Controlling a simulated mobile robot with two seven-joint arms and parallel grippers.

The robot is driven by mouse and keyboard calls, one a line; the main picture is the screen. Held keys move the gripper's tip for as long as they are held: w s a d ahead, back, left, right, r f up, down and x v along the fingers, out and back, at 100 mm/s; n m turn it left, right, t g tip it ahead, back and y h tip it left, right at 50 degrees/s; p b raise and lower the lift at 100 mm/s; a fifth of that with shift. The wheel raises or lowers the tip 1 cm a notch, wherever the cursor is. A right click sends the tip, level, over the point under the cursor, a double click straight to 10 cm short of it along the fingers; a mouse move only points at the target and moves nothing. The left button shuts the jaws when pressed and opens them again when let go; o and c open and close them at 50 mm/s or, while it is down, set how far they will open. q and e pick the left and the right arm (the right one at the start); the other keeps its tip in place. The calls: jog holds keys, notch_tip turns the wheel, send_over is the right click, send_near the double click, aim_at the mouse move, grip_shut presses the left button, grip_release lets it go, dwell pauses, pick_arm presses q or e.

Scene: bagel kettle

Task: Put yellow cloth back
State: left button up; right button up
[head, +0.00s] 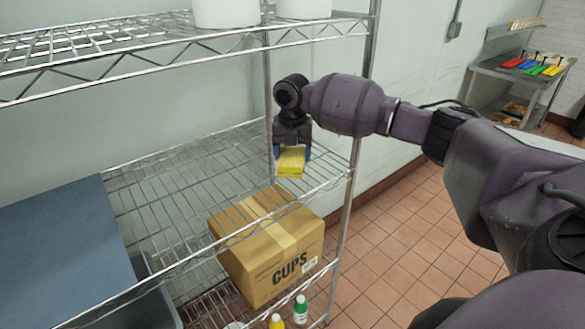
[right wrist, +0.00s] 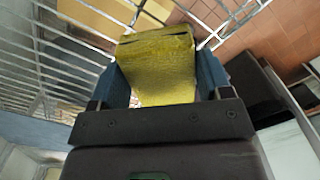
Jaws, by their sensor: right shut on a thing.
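The yellow cloth (head: 290,162) is a folded block held in my right gripper (head: 291,153), just above the right end of the middle wire shelf (head: 180,176). In the right wrist view the cloth (right wrist: 158,65) sits between the two blue fingers of my right gripper (right wrist: 165,85), which is shut on it. I cannot tell whether the cloth touches the shelf wires. My left gripper is not in view.
A cardboard box marked CUPS (head: 268,245) stands below the middle shelf's front edge. Bottles (head: 300,309) stand near it. A blue-grey bin (head: 65,255) is at the left. The middle shelf is mostly bare. A metal table (head: 520,68) with coloured items stands far right.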

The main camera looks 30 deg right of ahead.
aim_at(292, 153)
notch_tip(292, 153, down, 5)
jog(key=shift+r, duration=0.15)
jog(key=o, duration=0.9)
notch_tip(292, 153, up, 12)
jog(key=shift+a, duration=0.1)
dwell(0.3)
dwell(0.5)
